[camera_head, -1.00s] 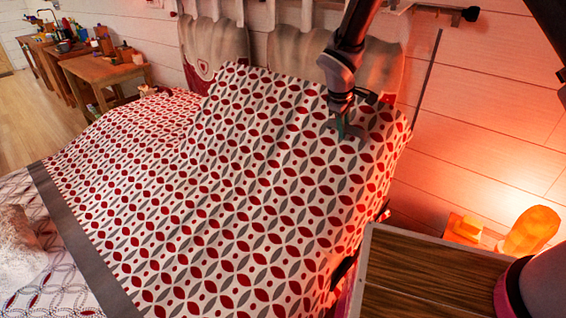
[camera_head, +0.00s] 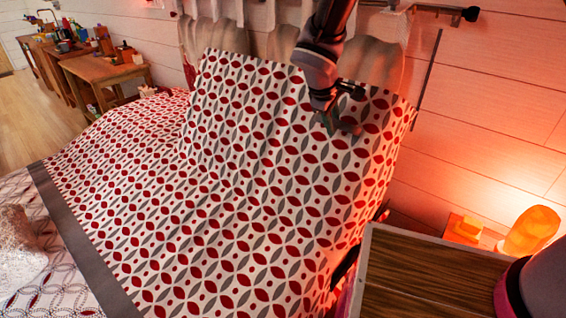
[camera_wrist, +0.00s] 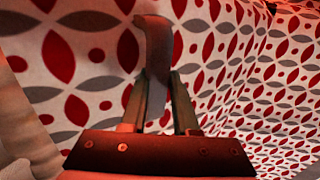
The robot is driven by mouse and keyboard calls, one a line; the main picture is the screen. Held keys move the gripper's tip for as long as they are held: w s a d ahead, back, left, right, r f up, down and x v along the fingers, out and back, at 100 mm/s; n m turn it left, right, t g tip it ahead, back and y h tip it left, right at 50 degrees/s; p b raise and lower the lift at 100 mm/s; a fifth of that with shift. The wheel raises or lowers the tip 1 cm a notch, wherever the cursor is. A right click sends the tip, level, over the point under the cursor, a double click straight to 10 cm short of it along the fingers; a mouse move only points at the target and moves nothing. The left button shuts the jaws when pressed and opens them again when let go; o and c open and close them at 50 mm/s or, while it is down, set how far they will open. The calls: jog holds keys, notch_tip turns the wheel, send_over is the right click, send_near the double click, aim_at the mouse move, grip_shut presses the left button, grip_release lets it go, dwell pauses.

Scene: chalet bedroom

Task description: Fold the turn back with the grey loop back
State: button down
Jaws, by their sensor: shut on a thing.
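The turn back (camera_head: 270,130) is the upper part of a white cover with red and grey leaf shapes. It stands raised and tilted at the head of the bed, in front of the pillows. My gripper (camera_head: 332,118) is at its upper right, close to the patterned face. In the wrist view my gripper (camera_wrist: 164,92) is shut on the grey loop (camera_wrist: 157,45), a curved grey strip standing up between the two fingers. Patterned cloth fills the view behind it. Where the loop joins the cloth is unclear.
A pillow (camera_head: 290,40) shows behind the raised cloth. A wooden-topped table (camera_head: 420,275) stands at the lower right, near a glowing lamp (camera_head: 532,228). The lower cover has a grey border (camera_head: 85,235). Desks (camera_head: 100,72) stand at the far left.

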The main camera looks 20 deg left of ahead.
jog(key=s+a+r, duration=0.2)
jog(key=s, duration=0.6)
jog(key=shift+a+r, duration=0.2)
jog(key=shift+a, duration=0.15)
jog(key=s+a+r, duration=0.1)
jog(key=s+a, duration=0.2)
jog(key=s, duration=0.5)
jog(key=shift+s, duration=0.1)
jog(key=s+a+f, duration=0.2)
jog(key=s, duration=0.6)
jog(key=shift+s+a, duration=0.15)
jog(key=shift+s, duration=0.1)
